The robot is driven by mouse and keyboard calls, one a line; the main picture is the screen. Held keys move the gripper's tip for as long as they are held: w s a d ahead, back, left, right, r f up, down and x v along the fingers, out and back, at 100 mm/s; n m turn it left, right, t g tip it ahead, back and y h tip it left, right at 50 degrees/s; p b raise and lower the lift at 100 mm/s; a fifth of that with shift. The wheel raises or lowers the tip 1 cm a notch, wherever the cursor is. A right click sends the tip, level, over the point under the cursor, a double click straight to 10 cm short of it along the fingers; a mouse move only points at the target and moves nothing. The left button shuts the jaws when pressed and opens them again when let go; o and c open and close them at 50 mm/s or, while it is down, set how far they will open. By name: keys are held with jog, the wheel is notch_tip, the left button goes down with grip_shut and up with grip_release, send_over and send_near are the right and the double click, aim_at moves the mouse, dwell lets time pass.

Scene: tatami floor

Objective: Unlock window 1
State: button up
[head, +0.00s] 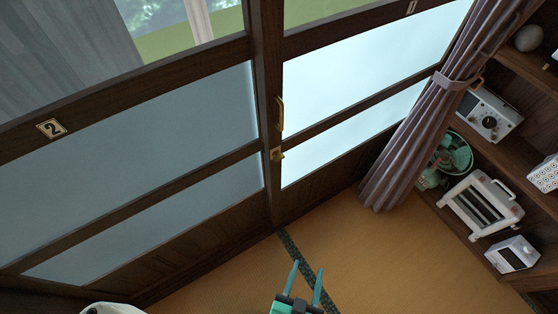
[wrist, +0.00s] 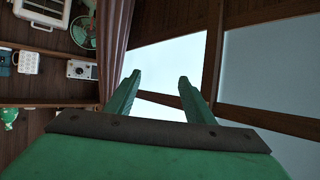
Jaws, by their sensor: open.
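Window 1 (head: 355,68) is the right sliding panel, with a small "1" plate at its top and bright frosted glass. Window 2 (head: 150,130) is the left panel, marked with a "2" plate. Where they meet, a dark wooden stile carries a brass handle (head: 280,113) and a small brass latch (head: 277,154) below it. I cannot tell the latch's state. My gripper (head: 306,267) is open and empty at the bottom of the head view, below the latch and apart from it. In the wrist view its green fingers (wrist: 158,80) point toward the bright glass (wrist: 165,65).
A tied mauve curtain (head: 420,130) hangs at the right of window 1. Beyond it, a wooden shelf holds a radio (head: 489,115), a green fan (head: 452,153), a white heater (head: 481,205) and other items. Tatami floor (head: 385,260) is clear before the window.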

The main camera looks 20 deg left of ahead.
jog(key=w+a+f+y, duration=0.1)
jog(key=w+f+y, duration=0.1)
jog(key=w+f, duration=0.25)
jog(key=n+g+y, duration=0.2)
jog(key=n+y, duration=0.8)
jog(key=y, duration=0.2)
send_near(281, 159)
jog(key=x, duration=0.9)
jog(key=shift+s, duration=0.1)
jog(key=shift+c, duration=0.2)
jog(key=c, duration=1)
